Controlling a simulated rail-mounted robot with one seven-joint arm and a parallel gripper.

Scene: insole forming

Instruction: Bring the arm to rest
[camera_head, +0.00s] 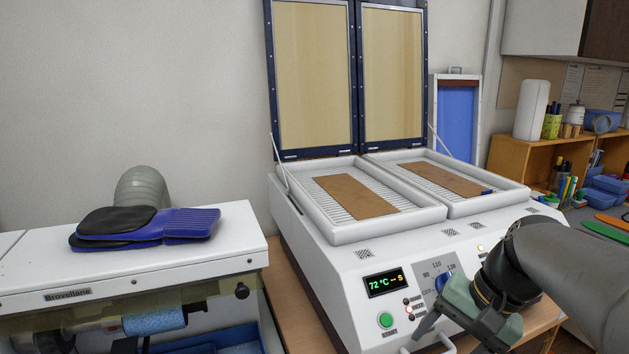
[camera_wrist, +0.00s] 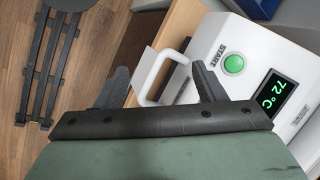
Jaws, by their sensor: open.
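My gripper (camera_head: 450,335) is in the lower right of the head view, in front of the white forming machine (camera_head: 340,270). Its two dark fingers are spread apart in the wrist view (camera_wrist: 162,82), with nothing clamped between them. A white bar handle (camera_wrist: 150,72) on the machine's front shows between the fingers; I cannot tell how near it is in depth. The green start button (camera_wrist: 233,64) and the display (camera_wrist: 275,90), reading 72 °C, are to the right of the fingers there. My arm reaches in from the right edge of the head view.
The machine's lid (camera_head: 356,80) stands open. Two brown sheets (camera_head: 357,196) (camera_head: 441,180) lie in its two trays. Dark blue insoles (camera_head: 190,225) lie on a white bench (camera_head: 235,245) at left. A wooden shelf (camera_head: 510,160) stands at right. A black stool (camera_wrist: 50,55) is on the floor.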

